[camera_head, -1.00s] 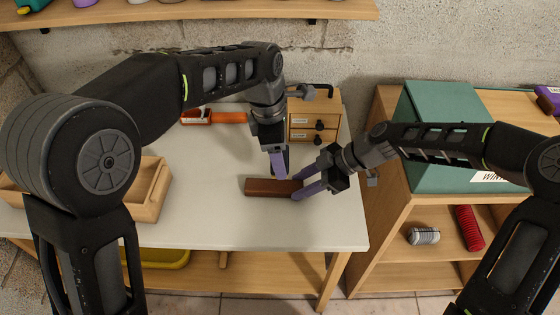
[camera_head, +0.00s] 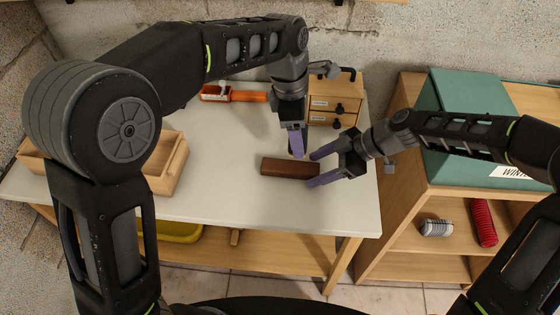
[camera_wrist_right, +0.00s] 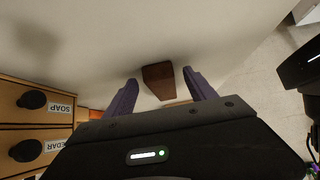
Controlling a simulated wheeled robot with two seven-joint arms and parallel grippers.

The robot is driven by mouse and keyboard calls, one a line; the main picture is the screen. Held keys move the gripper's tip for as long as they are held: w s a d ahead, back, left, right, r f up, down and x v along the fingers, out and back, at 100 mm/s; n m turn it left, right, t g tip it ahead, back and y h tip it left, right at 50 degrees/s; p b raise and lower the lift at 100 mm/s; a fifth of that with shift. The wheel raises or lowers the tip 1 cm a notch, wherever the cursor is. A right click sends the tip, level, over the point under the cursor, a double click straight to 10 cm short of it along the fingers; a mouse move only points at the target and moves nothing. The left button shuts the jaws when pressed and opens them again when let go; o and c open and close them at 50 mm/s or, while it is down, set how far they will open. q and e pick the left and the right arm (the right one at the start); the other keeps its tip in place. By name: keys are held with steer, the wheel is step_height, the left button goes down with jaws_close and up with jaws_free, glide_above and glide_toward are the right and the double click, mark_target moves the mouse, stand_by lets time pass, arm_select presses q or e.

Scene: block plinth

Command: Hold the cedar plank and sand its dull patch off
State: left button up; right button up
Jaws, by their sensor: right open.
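The cedar plank (camera_head: 288,168), a dark reddish-brown block, lies flat on the pale tabletop. I cannot make out a dull patch on it. My right gripper (camera_head: 311,169) is open at the plank's right end, one finger on the far side and one on the near side. In the right wrist view the plank (camera_wrist_right: 158,76) shows between the spread purple fingers (camera_wrist_right: 162,82), with gaps on both sides. My left gripper (camera_head: 297,152) points down just behind the plank; its fingers overlap, so its opening and any contents are unclear.
A small drawer cabinet (camera_head: 328,103) stands behind the grippers; its drawers (camera_wrist_right: 36,101) are labelled in the wrist view. An orange tool (camera_head: 234,95) lies at the back. A wooden tray (camera_head: 168,164) is at left. A shelf unit with a green box (camera_head: 450,150) stands right.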

steer(key=v, duration=0.7)
steer(key=shift+d+r, duration=0.2)
arm_select(q)
steer(key=shift+r, duration=0.15)
arm_select(e)
steer(key=shift+r, duration=0.15)
stand_by(0.3)
